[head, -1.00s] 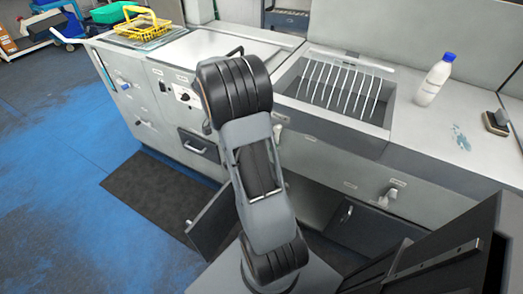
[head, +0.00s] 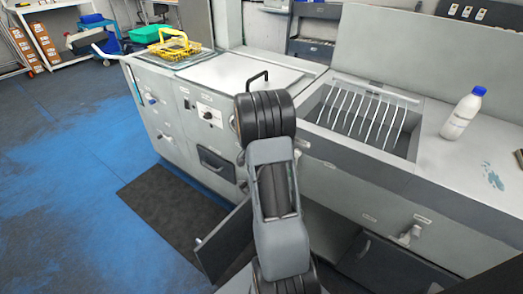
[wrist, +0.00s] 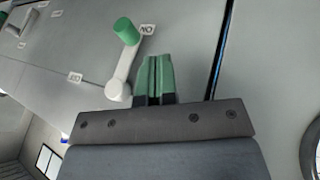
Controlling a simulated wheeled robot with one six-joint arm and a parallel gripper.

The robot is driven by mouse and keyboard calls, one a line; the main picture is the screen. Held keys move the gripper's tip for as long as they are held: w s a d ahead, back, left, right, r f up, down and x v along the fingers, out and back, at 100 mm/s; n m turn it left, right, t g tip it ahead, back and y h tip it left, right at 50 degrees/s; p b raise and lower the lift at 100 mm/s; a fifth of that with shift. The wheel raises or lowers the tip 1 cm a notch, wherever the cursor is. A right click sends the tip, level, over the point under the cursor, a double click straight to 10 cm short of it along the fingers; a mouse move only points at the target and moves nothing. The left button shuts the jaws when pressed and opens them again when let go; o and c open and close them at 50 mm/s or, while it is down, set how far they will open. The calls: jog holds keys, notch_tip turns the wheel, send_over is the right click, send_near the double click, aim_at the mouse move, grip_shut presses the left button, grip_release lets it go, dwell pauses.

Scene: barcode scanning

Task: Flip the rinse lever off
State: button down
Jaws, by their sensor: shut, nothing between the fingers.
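A white lever with a green knob (wrist: 125,32) is mounted on the grey panel in the wrist view. It points towards a small label (wrist: 147,29) that seems to read ON. Another label (wrist: 75,77), which seems to read OFF, lies to the left of the lever's pivot. My gripper (wrist: 153,60) has green fingers pressed together with nothing between them. The fingers are just right of the lever's arm; whether they touch it I cannot tell. In the head view my arm hides the gripper and this lever.
A sink with a wire rack (head: 365,120) is set in the counter, with a white bottle (head: 462,115) to its right. A yellow basket (head: 174,45) stands at the far left. A cabinet door (head: 225,240) hangs open by my arm. Another pale handle (head: 410,235) is on the right front.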

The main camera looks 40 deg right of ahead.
jog(key=s+d+f, duration=0.2)
jog(key=s+f, duration=0.2)
jog(key=shift+s, duration=0.4)
jog(key=shift+d+f+b, duration=0.1)
jog(key=shift+d+b, duration=0.1)
jog(key=shift+b, duration=0.1)
